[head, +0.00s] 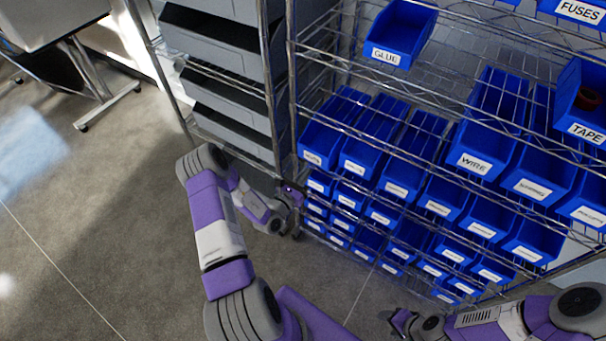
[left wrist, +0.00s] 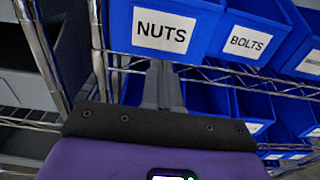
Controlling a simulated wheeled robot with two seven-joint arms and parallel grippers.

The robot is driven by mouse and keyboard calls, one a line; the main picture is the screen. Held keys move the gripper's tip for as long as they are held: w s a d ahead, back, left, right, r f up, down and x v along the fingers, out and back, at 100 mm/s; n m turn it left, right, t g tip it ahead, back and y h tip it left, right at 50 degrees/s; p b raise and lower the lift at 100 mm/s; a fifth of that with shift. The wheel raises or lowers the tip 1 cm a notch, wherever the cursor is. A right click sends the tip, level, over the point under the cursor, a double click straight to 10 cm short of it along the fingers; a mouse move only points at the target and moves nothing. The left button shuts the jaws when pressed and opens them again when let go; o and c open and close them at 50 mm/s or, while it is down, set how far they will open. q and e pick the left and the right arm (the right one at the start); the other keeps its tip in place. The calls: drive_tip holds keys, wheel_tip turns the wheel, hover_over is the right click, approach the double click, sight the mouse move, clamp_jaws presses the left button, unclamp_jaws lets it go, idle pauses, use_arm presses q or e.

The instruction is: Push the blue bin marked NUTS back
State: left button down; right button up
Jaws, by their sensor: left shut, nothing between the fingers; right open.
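The blue NUTS bin (left wrist: 120,28) fills the top middle of the left wrist view, its white label facing me. In the head view it appears to be the leftmost bin (head: 317,137) of its shelf row, its label too small to read surely. My left gripper (head: 290,188) is at the rack's left front corner, low beside the bins. In the left wrist view its shut, empty fingers (left wrist: 160,72) point at the lower front edge of the NUTS bin; I cannot tell whether they touch it. My right gripper (head: 390,317) is open and empty, near the bottom edge, away from the bin.
The BOLTS bin (left wrist: 262,22) stands directly right of the NUTS bin. Wire shelf edges and a chrome post (left wrist: 97,55) lie close to my left gripper. More blue bins fill the rows below. Grey bins (head: 225,85) stand on the rack to the left. The floor (head: 90,230) is clear.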

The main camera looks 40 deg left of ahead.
use_arm(q)
drive_tip(key=s+p, duration=0.2)
drive_tip(key=s, duration=0.9)
drive_tip(key=p, duration=0.4)
approach(310, 153)
drive_tip(key=shift+h, duration=0.3)
drive_tip(key=w+b, duration=0.1)
drive_tip(key=w, duration=0.1)
drive_tip(key=w+b, duration=0.1)
drive_tip(key=w, duration=0.4)
drive_tip(key=shift+a+b, duration=0.3)
drive_tip(key=shift+b, duration=0.1)
use_arm(e)
drive_tip(key=r, duration=0.3)
drive_tip(key=shift+s+r, duration=0.25)
drive_tip(key=shift+r, duration=0.15)
